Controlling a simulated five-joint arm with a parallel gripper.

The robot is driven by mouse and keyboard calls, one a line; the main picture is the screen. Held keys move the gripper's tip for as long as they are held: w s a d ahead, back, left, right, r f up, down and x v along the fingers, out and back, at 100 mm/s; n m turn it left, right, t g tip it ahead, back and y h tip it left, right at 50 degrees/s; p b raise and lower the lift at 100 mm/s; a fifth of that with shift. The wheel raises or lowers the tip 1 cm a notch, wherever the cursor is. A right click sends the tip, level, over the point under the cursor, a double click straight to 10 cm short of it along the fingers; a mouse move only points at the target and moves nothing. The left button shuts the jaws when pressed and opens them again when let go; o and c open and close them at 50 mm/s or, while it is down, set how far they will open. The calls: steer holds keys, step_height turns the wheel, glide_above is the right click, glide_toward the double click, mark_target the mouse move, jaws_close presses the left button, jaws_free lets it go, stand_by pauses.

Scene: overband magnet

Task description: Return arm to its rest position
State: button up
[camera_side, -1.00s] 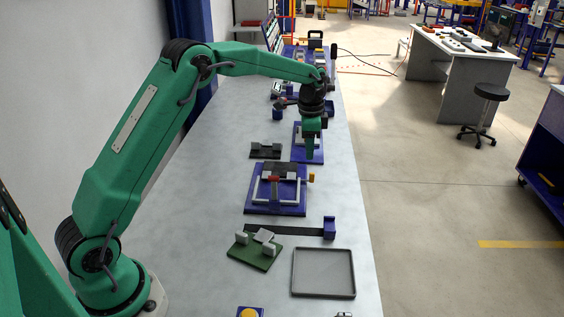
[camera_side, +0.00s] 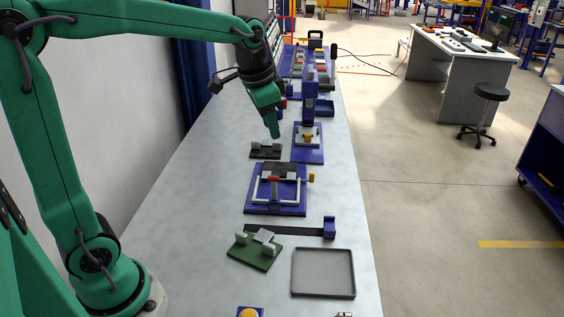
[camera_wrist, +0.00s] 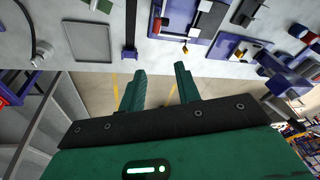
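My gripper (camera_side: 272,126) is raised above the bench in the side view, pointing down and slightly right. It hangs over the area behind the small black fixture, and its fingers overlap into one shape there. In the wrist view my gripper (camera_wrist: 160,67) shows two green fingers spread apart with nothing between them.
The bench (camera_side: 200,210) carries a blue clamp fixture (camera_side: 259,208), a black fixture (camera_side: 265,155), a blue press-like stand (camera_side: 310,105), a green block fixture (camera_side: 250,258) and an empty grey tray (camera_side: 323,272). The bench's left part is clear. A wall stands at left.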

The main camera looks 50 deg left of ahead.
steer(key=s+d+f+n+t, duration=0.2)
steer(key=s+n, duration=0.2)
steer(key=s, duration=1.4)
steer(key=shift+t, duration=0.3)
steer(key=shift+s, duration=0.1)
